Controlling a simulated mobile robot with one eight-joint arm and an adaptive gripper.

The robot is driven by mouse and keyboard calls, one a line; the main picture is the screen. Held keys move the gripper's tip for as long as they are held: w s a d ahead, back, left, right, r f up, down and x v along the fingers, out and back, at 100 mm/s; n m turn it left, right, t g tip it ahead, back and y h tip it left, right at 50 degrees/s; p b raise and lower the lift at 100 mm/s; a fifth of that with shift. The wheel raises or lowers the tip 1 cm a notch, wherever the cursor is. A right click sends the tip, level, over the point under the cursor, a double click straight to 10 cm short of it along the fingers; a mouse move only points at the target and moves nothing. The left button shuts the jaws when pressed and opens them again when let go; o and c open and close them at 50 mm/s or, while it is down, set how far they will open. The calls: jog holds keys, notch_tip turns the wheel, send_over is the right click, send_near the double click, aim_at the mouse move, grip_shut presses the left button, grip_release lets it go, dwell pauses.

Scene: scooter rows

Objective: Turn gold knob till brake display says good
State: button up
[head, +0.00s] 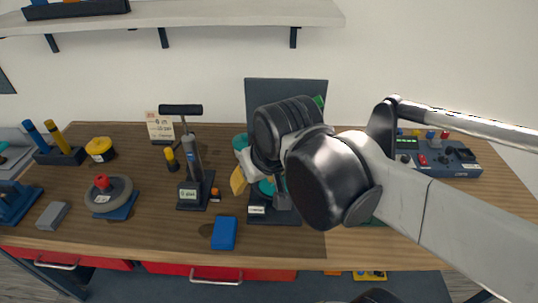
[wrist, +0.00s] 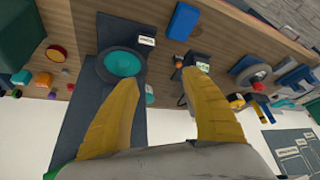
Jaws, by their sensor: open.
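My gripper (wrist: 160,80) is open and empty, its two yellow fingers spread in the wrist view. In the head view one yellow finger (head: 238,181) shows left of my wrist; my arm hides the other. A dark stand with a teal disc (wrist: 122,63) lies beyond the left fingertip. Its small white display or label (head: 257,210) is too small to read; it also shows in the wrist view (wrist: 147,41). I cannot make out a gold knob for certain. A small orange knob (head: 215,194) sits beside the pump, apart from my gripper.
A pump (head: 192,160) with a lit readout (head: 189,194) stands left of my gripper. A blue block (head: 224,233) lies near the front edge. A console (head: 440,160) with a green display is at right. A grey disc with a red knob (head: 102,182) is at left.

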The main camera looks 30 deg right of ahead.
jog(key=w+d+r+m+g+p, duration=0.3)
jog(key=w+d+r+g+p, duration=0.3)
jog(key=w+d+r+p, duration=0.55)
jog(key=s+f, duration=0.1)
jog(key=f, duration=0.3)
jog(key=s+f, duration=0.1)
jog(key=f, duration=0.2)
jog(key=s+f, duration=0.1)
jog(key=f, duration=0.3)
jog(key=shift+a+f, duration=0.1)
jog(key=shift+f, duration=0.2)
jog(key=shift+c, duration=0.4)
jog(key=c, duration=1.1)
